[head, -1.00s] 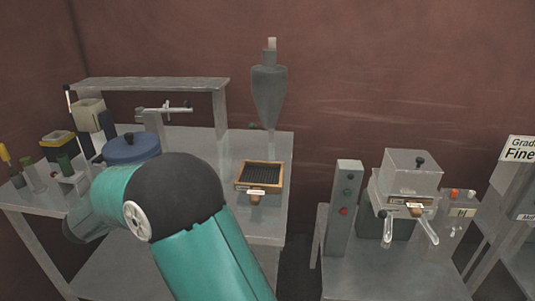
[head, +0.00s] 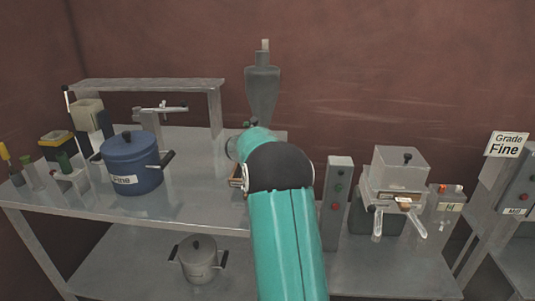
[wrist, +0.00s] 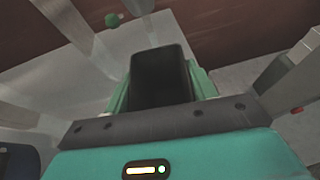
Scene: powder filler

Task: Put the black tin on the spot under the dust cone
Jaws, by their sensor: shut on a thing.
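The black tin (wrist: 160,72) shows in the wrist view as a dark box with an open-looking top. My gripper (wrist: 162,88) is shut on it, with a green finger on each side. In the head view my arm hides the gripper and the tin. The grey dust cone (head: 262,92) stands at the back right of the left table, against the wall. My arm's end is just below and in front of it. The spot under the cone is hidden behind my arm.
A blue lidded pot (head: 133,170) stands on the left table (head: 195,190), with a metal shelf (head: 150,85) behind it. A wooden-framed tray (head: 235,178) is mostly hidden by my arm. A switch post (head: 338,205) and a grey machine (head: 400,170) stand to the right.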

